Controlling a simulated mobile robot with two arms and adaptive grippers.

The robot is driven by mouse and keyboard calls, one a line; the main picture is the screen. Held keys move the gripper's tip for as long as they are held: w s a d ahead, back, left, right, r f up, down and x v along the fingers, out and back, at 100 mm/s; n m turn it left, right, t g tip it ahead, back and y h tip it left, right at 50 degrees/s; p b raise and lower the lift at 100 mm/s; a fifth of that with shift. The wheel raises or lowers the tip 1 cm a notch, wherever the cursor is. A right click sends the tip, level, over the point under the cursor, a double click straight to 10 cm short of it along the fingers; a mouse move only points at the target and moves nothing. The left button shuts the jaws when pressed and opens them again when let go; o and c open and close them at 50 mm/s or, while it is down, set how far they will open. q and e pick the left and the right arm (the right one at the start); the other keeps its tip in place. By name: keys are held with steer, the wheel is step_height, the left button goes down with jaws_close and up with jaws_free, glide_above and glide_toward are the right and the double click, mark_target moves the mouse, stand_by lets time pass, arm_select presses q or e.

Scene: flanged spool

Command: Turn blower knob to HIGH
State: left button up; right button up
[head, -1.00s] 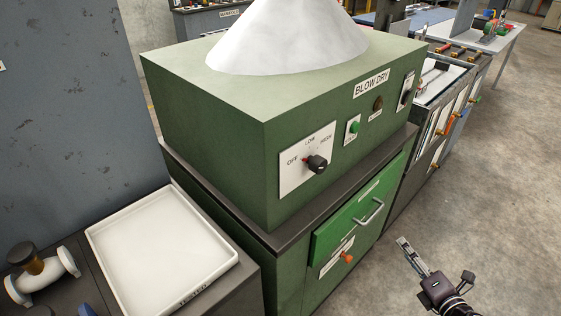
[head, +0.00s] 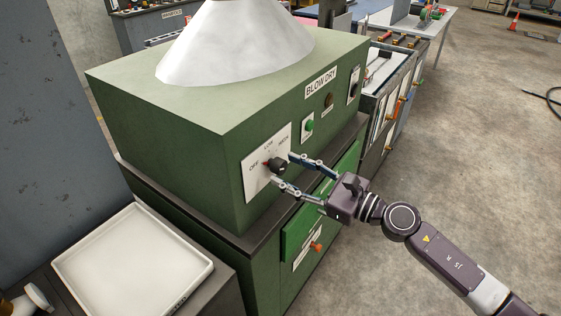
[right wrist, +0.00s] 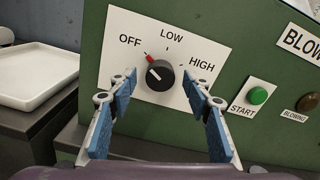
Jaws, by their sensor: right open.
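The black blower knob (head: 278,165) sits on a white dial plate on the front of the green blow-dry cabinet. In the right wrist view the knob (right wrist: 160,75) has a red pointer tip aimed up and left, toward the OFF label (right wrist: 130,40). LOW (right wrist: 171,36) is at the top and HIGH (right wrist: 202,64) at the right. My right gripper (head: 283,170) is open, with one finger on either side of the knob. In the right wrist view a gap shows between each finger and the knob. My left gripper is not in view.
A green START button (right wrist: 258,95) and a dark BLOWING lamp (right wrist: 307,103) are right of the dial. A green drawer sits below. A white tray (head: 70,262) lies at the lower left. A white cone (head: 235,45) stands on the cabinet.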

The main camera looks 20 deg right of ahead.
steer(key=shift+p+x, duration=0.4)
steer(key=shift+x, duration=0.95)
steer(key=c, duration=1.2)
steer(key=shift+o, duration=0.2)
